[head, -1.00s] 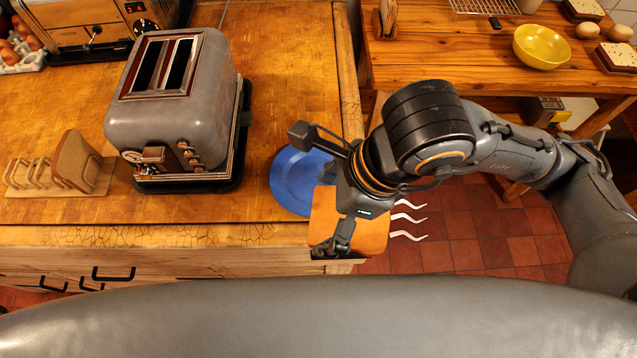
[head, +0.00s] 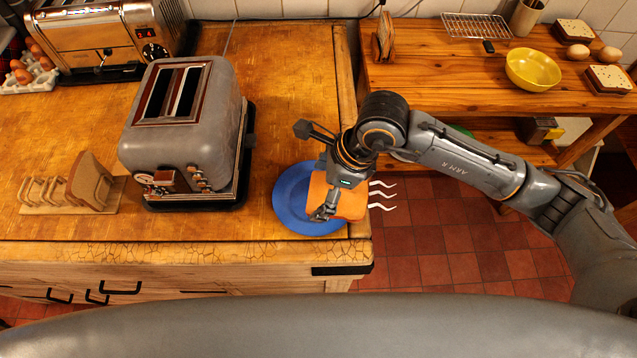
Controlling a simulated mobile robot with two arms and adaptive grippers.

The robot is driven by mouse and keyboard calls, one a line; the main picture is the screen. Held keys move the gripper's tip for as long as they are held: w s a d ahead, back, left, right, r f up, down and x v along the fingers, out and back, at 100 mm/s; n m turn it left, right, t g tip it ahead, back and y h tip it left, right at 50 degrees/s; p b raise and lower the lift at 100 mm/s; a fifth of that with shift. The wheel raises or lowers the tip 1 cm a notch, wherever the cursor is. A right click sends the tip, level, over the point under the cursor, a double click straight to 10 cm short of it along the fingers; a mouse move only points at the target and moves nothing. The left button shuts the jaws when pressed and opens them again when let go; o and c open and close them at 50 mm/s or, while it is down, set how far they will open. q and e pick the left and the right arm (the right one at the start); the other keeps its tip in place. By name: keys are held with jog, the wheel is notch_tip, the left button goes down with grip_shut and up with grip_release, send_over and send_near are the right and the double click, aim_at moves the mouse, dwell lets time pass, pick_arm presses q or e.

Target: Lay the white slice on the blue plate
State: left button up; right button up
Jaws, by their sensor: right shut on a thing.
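The blue plate (head: 288,208) lies near the front right corner of the wooden counter. My right gripper (head: 325,207) is shut on an orange-brown toasted slice (head: 350,206), with white wavy steam marks at its right. The slice is over the right part of the plate and hides some of it; I cannot tell whether they touch. No plainly white slice is in my grip. Pale-topped slices (head: 609,78) lie on the side table at the right. My left gripper is not in view.
A grey toaster (head: 185,130) with empty-looking slots stands left of the plate. A rack (head: 50,192) holds a brown slice (head: 90,180) at the far left. A yellow bowl (head: 533,68) and eggs are on the side table. Counter behind the plate is clear.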

aim_at(319, 191)
jog(key=shift+w+a+f, duration=0.1)
jog(key=shift+w+f, duration=0.7)
jog(key=shift+f, duration=0.15)
jog(key=f, duration=0.1)
jog(key=f+p, duration=0.1)
jog(key=f, duration=0.1)
jog(key=shift+w+f, duration=0.3)
jog(key=shift+w, duration=0.1)
jog(key=shift+f+b, duration=0.5)
jog(key=shift+b, duration=0.05)
jog(key=o, duration=0.8)
jog(key=shift+r, duration=0.1)
